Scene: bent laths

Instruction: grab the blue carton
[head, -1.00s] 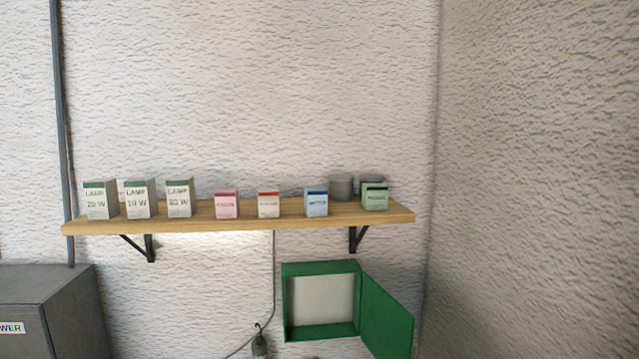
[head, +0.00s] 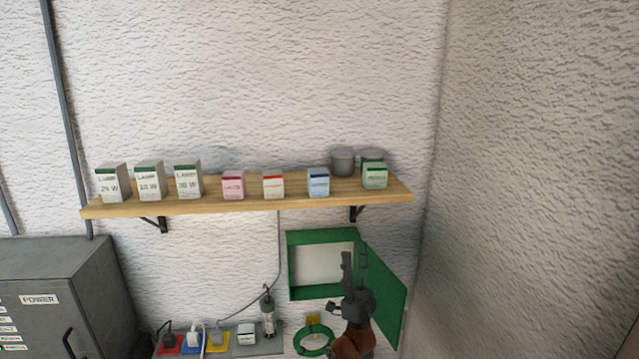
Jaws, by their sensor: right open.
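The blue carton (head: 318,183) is a small light-blue box with a dark-blue top band. It stands upright on the wooden shelf (head: 240,203), right of centre, in the head view. My right gripper (head: 354,262) is below the shelf, in front of the open green wall box, with its fingers pointing up. It is open and empty, clearly apart from the carton. My left gripper is not in view.
A white carton with a red top (head: 273,185) stands left of the blue one, a green carton (head: 374,176) right of it, and a grey can (head: 343,161) behind. The green box door (head: 386,290) hangs open. A shelf bracket (head: 357,213) is underneath.

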